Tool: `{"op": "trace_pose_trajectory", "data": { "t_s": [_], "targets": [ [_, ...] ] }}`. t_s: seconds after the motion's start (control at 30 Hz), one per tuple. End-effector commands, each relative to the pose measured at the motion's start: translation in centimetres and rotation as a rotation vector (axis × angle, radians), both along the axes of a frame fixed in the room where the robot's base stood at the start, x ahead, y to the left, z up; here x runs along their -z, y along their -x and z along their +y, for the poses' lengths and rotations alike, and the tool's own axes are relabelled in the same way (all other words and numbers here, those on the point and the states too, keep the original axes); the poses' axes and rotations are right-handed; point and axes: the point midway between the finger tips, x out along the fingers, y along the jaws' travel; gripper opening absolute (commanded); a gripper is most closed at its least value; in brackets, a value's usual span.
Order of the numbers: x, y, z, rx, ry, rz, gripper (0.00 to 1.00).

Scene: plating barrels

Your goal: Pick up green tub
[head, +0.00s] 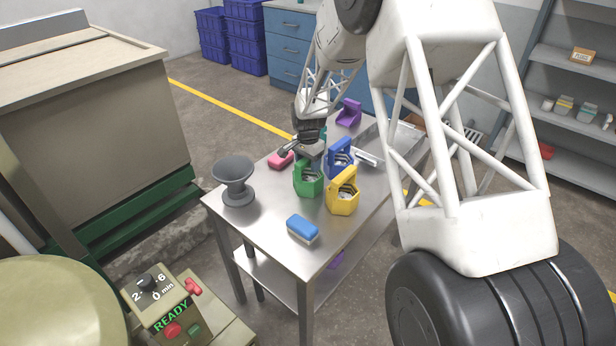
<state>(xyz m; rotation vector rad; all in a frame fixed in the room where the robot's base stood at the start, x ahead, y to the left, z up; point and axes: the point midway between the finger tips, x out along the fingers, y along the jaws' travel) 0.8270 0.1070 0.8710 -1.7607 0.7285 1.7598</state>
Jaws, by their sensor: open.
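The green tub (308,182) stands upright on the metal table, with a raised handle and some metallic contents showing. A blue tub (341,160) stands behind it to the right, and a yellow tub (342,200) stands in front of it to the right. My gripper (301,149) is open above the table, just behind and above the green tub in the picture. I see nothing held in it. The fingertips are small and dark here, and I cannot tell their exact height or distance from the tub.
A grey funnel-shaped vessel (235,178) stands at the table's left corner. A purple holder (349,112) and a metal tray (405,142) are farther back.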

Motion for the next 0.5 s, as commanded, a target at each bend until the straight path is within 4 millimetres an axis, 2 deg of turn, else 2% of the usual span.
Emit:
{"op": "trace_pose_trajectory", "data": {
  "t_s": [0.13,0.5],
  "targets": [
    [0.74,0.01,-0.01,0.000,0.001,0.001,0.60],
    [0.78,0.01,-0.01,0.000,0.000,0.000,0.60]
  ]
}}
